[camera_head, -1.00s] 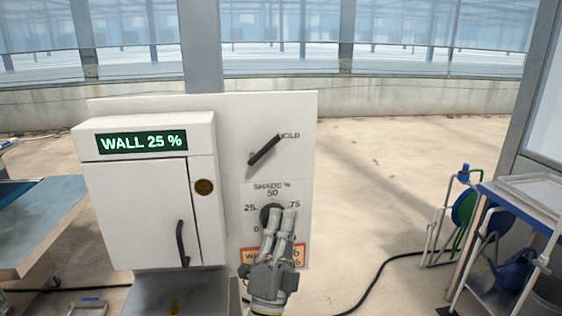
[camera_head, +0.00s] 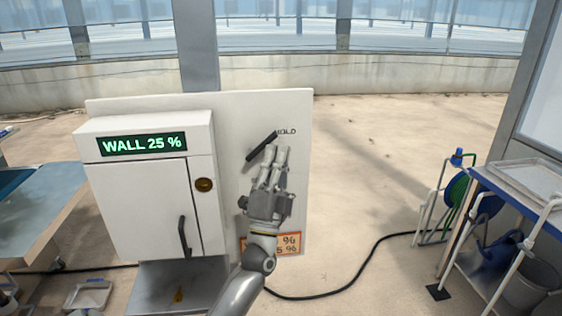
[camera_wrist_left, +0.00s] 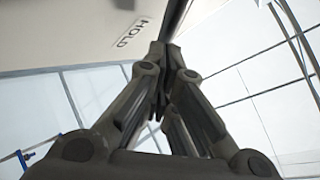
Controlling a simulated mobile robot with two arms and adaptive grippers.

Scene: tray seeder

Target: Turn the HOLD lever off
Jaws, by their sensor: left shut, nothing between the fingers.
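The HOLD lever (camera_head: 261,146) is a dark bar on the white panel (camera_head: 240,112), tilted up to the right toward the HOLD label (camera_head: 286,131). My left gripper (camera_head: 277,149) is shut and empty, with its fingertips at or just below the lever's upper right part. In the left wrist view the shut fingertips (camera_wrist_left: 161,50) lie close to the dark lever (camera_wrist_left: 175,16); I cannot tell whether they touch. The HOLD label (camera_wrist_left: 131,32) shows there too. My gripper and arm hide the SHADE dial. My right gripper is not in view.
A white cabinet (camera_head: 150,205) with a "WALL 25 %" display (camera_head: 143,145) and a dark handle (camera_head: 184,237) stands left of the lever. A blue and white cart (camera_head: 498,183) and a hose reel (camera_head: 457,190) stand at right. A black cable (camera_head: 364,262) crosses the open floor.

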